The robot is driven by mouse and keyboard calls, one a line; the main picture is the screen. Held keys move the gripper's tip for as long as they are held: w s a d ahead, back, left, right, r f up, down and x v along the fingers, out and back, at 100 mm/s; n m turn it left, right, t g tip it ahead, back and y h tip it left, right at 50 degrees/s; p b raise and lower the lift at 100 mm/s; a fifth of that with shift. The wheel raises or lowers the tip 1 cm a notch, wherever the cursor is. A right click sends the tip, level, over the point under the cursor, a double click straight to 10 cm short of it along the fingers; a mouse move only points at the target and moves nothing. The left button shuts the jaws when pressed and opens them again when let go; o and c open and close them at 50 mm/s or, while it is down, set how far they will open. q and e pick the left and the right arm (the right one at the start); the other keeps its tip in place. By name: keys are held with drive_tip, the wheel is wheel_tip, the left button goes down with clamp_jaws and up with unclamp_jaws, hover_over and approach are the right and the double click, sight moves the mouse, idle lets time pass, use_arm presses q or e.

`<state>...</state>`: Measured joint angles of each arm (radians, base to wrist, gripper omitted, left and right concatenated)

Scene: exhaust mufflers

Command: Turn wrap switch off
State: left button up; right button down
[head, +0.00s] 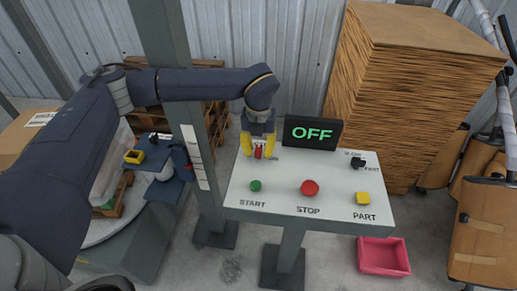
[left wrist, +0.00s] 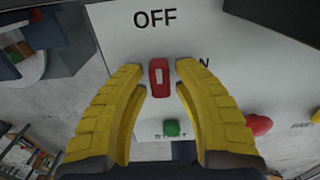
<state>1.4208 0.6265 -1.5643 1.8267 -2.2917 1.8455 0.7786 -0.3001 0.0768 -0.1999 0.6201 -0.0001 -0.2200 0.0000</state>
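The wrap switch is a small red rocker with a white mark (left wrist: 159,77) on the control panel (head: 285,183). The lettering OFF is on one side of it, and a partly covered label ending in N is beside it. In the head view the red switch (head: 258,153) shows between the fingers. My left gripper (head: 258,150) is over the panel's back left part, pointing down. In the left wrist view its yellow fingers (left wrist: 161,78) are apart, one on each side of the switch, with small gaps. A black display (head: 312,132) reads OFF in green. My right gripper is not in view.
The panel also bears a green START button (head: 256,186), a red STOP button (head: 310,188), a yellow PART button (head: 362,198) and a black SLOW/FAST selector (head: 357,162). A pink bin (head: 383,257) is on the floor. Stacked cardboard (head: 410,95) stands behind right.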

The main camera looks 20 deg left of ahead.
sight(259, 148)
use_arm(q)
drive_tip(key=shift+o, duration=1.1)
wheel_tip(259, 148, up, 12)
